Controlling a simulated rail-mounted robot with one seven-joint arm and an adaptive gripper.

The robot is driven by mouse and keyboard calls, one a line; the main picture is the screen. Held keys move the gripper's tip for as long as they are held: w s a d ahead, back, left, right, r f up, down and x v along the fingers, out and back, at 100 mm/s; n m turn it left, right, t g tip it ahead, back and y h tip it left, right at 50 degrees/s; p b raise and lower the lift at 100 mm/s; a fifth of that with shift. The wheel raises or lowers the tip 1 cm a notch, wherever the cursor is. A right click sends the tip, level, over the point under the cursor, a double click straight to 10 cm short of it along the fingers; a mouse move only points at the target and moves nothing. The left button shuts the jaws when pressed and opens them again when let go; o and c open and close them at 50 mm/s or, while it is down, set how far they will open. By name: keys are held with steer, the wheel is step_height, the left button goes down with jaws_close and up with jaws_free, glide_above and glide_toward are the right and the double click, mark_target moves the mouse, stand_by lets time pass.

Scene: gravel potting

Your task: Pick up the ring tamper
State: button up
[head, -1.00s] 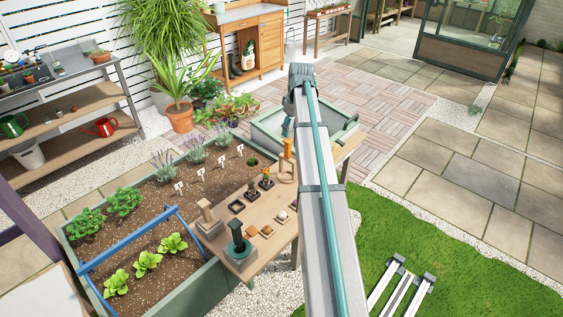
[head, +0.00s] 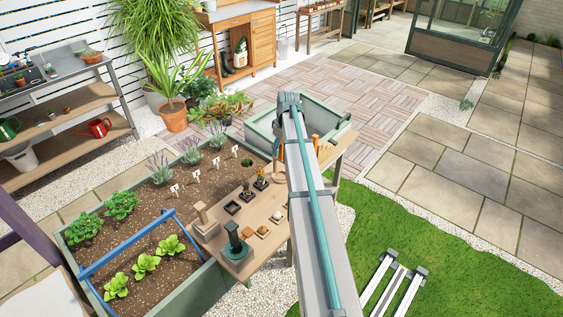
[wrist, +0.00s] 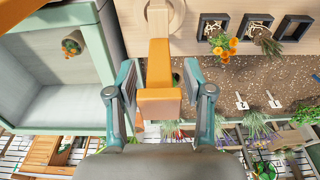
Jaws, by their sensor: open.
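The ring tamper is in the wrist view, with an orange handle (wrist: 158,98) and a pale wooden base (wrist: 181,18). The orange handle stands between the two fingers of my gripper (wrist: 161,80). The fingers are open, with a visible gap on each side of the handle. In the head view my arm hides the gripper and most of the tamper. A pale round part of its base shows on the wooden bench (head: 258,215) just left of my arm.
A pale green-rimmed tray (wrist: 50,95) lies left in the wrist view. Black square pots (wrist: 252,27) and an orange-flowered plant (wrist: 225,46) stand right. In the head view, a green tamper (head: 234,245) and a grey wood-topped block (head: 203,222) stand at the bench's left end.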

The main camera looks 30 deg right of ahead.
jaws_close()
steer(key=shift+r, duration=0.15)
stand_by(0.4)
